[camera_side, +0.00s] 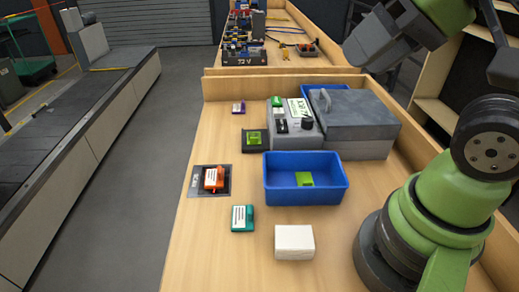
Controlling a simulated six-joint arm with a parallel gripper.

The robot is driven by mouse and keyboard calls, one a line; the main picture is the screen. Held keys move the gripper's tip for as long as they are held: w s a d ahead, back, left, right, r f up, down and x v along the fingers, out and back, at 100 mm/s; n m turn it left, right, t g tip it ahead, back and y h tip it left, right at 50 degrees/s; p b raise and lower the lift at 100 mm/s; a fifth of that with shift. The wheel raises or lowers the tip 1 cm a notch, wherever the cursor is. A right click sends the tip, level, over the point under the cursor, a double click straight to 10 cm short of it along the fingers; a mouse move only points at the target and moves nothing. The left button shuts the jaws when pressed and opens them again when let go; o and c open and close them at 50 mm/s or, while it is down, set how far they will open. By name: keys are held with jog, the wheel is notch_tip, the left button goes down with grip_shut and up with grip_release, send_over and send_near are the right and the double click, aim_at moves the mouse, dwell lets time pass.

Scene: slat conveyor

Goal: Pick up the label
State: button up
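No single thing stands out clearly as the label. Small coloured blocks with pale, printed-looking faces lie on the wooden table: an orange one (214,178) on a dark mat, a teal one (242,218) in front of it, and a small purple one (239,107) farther back. A green block (305,179) lies inside the blue bin (338,198). Another green block (254,139) sits on a black pad. The grey end of my arm, with my gripper (372,58), is high at the upper right, above and apart from these things. Its fingers are not clear.
A white box (294,242) stands at the front. A grey device (296,124) and a large grey lidded box (352,120) stand at the back right. A slat conveyor (62,125) runs along the left, beyond a floor gap. The table's left front is clear.

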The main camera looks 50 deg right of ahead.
jog(key=w+d+r+n+g, duration=0.1)
jog(key=w+n+g, duration=0.1)
jog(key=w, duration=0.4)
jog(key=n+g+h, duration=0.2)
jog(key=n+g, duration=0.3)
jog(key=n, duration=0.6)
send_over(257, 135)
jog(key=s+a, duration=0.3)
jog(key=f, duration=2.5)
jog(key=shift+w+d, duration=0.2)
notch_tip(257, 135, down, 6)
grip_shut()
